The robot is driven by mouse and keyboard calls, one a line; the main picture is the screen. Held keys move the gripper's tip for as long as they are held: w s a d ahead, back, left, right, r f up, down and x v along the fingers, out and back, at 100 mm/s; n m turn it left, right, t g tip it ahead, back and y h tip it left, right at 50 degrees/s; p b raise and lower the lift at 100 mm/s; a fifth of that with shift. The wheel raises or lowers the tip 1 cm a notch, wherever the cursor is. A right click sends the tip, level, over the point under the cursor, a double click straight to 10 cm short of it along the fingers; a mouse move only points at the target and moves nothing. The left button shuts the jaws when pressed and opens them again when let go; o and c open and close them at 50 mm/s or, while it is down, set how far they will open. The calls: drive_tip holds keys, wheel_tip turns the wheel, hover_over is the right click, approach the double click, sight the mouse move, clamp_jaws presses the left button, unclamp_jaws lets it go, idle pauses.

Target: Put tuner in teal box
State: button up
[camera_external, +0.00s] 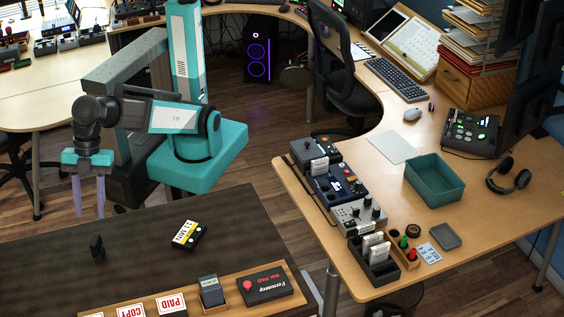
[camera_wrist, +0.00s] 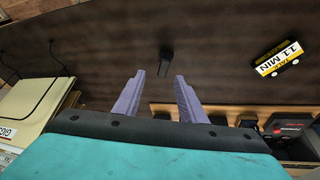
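A small black upright clip-like object, which looks like the tuner (camera_external: 97,247), stands on the dark table (camera_external: 140,262). In the wrist view the tuner (camera_wrist: 166,56) shows just beyond the fingertips, near the middle. My gripper (camera_external: 89,207) is open and empty, its two lilac fingers pointing down above and beyond the tuner in the outside view. In the wrist view the gripper's fingers (camera_wrist: 160,76) are apart with nothing between them. The teal box (camera_external: 435,183) is an open, seemingly empty tray on the light wooden desk at right, far from my gripper.
A black, yellow and white "11 MIN" block (camera_external: 188,235) lies right of the tuner. A wooden rack (camera_external: 230,292) with stamps and boxes lines the table's front. Audio devices (camera_external: 335,185) and a card holder (camera_external: 375,258) edge the desk; headphones (camera_external: 509,175) lie beside the teal box.

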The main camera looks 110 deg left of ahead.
sight(93, 241)
drive_tip(key=shift+a+r+m+t, duration=0.3)
drive_tip(key=shift+r+m+t, duration=0.4)
drive_tip(key=shift+r, duration=0.2)
drive_tip(key=shift+f, duration=0.1)
drive_tip(key=shift+p+x, duration=0.4)
drive_tip(key=shift+x, duration=3.85)
drive_tip(key=shift+s+d+f, duration=0.1)
drive_tip(key=shift+d, duration=0.05)
drive_tip(key=shift+p+x, duration=0.8)
drive_tip(key=shift+x, duration=1.65)
drive_tip(key=shift+s+d, duration=0.1)
drive_tip(key=shift+s, duration=0.05)
clamp_jaws()
drive_tip(key=shift+r+b, duration=1.05)
drive_tip(key=shift+r, duration=4)
